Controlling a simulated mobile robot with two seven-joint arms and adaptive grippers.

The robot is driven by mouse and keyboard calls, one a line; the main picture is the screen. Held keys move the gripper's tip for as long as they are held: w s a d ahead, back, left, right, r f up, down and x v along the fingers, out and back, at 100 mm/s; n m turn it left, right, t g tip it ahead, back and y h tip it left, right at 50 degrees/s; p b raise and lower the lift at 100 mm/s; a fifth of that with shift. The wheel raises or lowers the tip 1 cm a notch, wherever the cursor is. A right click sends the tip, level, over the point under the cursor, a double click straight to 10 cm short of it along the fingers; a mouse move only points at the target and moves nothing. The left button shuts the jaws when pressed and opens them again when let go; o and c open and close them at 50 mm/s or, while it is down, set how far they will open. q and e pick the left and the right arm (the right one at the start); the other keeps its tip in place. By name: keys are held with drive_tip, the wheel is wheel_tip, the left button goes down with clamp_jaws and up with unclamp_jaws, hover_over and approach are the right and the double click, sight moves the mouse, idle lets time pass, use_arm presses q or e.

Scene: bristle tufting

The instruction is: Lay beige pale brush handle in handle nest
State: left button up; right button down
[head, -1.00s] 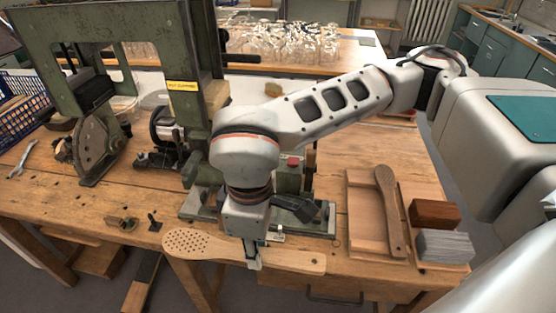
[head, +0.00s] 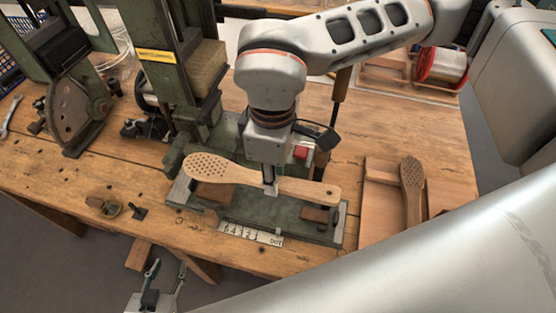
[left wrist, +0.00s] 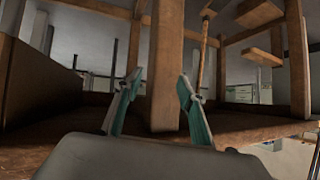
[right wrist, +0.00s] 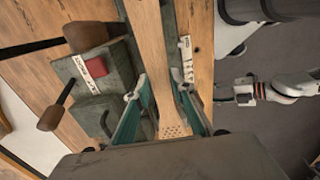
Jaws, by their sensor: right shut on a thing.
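The beige pale brush handle (head: 312,191), with a perforated paddle head at its left end, is gripped near its middle by my right gripper (head: 270,188). It lies level over the green machine base, close above brown blocks (head: 215,194) that look like the handle nest; I cannot tell whether it touches them. In the right wrist view the handle (right wrist: 150,45) runs between the fingers (right wrist: 160,105). My left gripper (head: 168,272) hangs low before the bench's front edge. Its fingers are apart and empty in the left wrist view (left wrist: 158,95).
A darker brush handle (head: 412,185) lies in a wooden tray (head: 380,212) to the right. The green press column (head: 165,75) stands behind left. A numbered scale (head: 250,233) lies along the base's front. A red-ended spool (head: 442,65) stands at the back right.

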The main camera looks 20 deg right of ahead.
drive_tip(key=shift+s+f+b, duration=0.15)
drive_tip(key=shift+f+b, duration=0.2)
drive_tip(key=shift+f, duration=0.35)
drive_tip(key=shift+f+b, duration=0.65)
drive_tip(key=shift+f, duration=0.85)
drive_tip(key=shift+f+b, duration=0.55)
drive_tip(key=shift+f, duration=0.5)
use_arm(q)
drive_tip(key=f, duration=0.3)
drive_tip(key=shift+s+a+f, duration=0.15)
drive_tip(key=shift+a+f, duration=0.05)
drive_tip(key=shift+s+f+b, duration=0.25)
drive_tip(key=shift+f+b, duration=0.3)
drive_tip(key=shift+s+f+g+b, duration=0.15)
drive_tip(key=shift+s+f+b, duration=0.2)
drive_tip(key=shift+f+b, duration=0.35)
drive_tip(key=shift+s+f+g+b, duration=0.15)
drive_tip(key=shift+s+f+b, duration=0.2)
drive_tip(key=shift+f, duration=0.5)
use_arm(e)
drive_tip(key=shift+f, duration=1.15)
drive_tip(key=c, duration=1.6)
unclamp_jaws()
drive_tip(key=shift+c, duration=0.2)
